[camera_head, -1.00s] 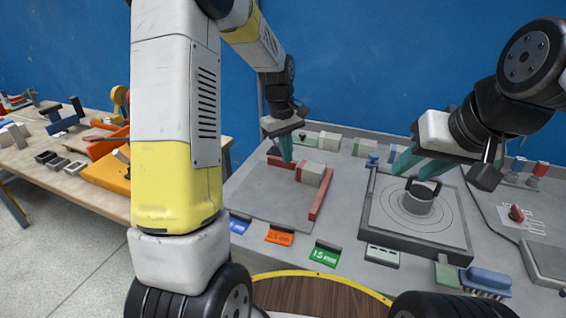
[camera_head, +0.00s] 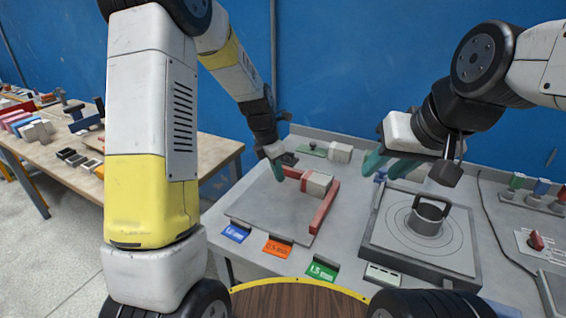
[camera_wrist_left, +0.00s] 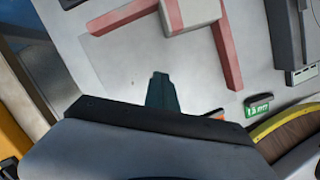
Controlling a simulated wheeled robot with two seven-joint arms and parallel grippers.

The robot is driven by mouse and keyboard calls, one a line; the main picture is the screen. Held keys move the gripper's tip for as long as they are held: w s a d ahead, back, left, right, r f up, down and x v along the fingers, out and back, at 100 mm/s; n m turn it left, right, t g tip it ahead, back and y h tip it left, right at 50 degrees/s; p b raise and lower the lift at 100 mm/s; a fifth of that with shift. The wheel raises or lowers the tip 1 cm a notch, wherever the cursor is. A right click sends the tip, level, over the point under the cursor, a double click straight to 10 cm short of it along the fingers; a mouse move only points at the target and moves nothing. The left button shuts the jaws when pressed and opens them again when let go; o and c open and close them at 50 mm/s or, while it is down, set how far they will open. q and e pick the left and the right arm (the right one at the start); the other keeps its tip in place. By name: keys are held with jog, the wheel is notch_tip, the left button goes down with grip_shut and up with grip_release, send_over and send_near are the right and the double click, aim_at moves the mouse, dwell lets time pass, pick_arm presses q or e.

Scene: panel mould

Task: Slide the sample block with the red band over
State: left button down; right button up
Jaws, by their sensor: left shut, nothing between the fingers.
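The sample block (camera_head: 317,184) is pale with a red band and lies on a grey plate (camera_head: 262,212), in the corner between a rear red rail (camera_head: 293,173) and a right red rail (camera_head: 325,208). In the left wrist view the block (camera_wrist_left: 196,13) is at the top, cut off by the frame edge, with its red band (camera_wrist_left: 172,16) on the near-left side. My left gripper (camera_head: 279,175) is shut and empty, left of the block; the wrist view shows a gap between fingertips (camera_wrist_left: 160,76) and block. My right gripper (camera_head: 388,164) is open and empty above the back of the bench.
A grey square fixture (camera_head: 420,250) with a ring-handled cylinder (camera_head: 427,215) stands right of the plate. Blue, orange and green (camera_head: 321,269) thickness labels line the front. A white block (camera_head: 340,152) stands behind. The plate's left part is clear.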

aim_at(297, 193)
pick_arm(q)
jog(key=x, duration=0.6)
jog(key=w+d, duration=0.1)
jog(key=d, duration=0.1)
jog(key=shift+w+d+f, duration=0.35)
jog(key=shift+w, duration=0.05)
jog(key=shift+w+d, duration=0.25)
jog(key=shift+d, duration=0.2)
jog(key=shift+d, duration=0.1)
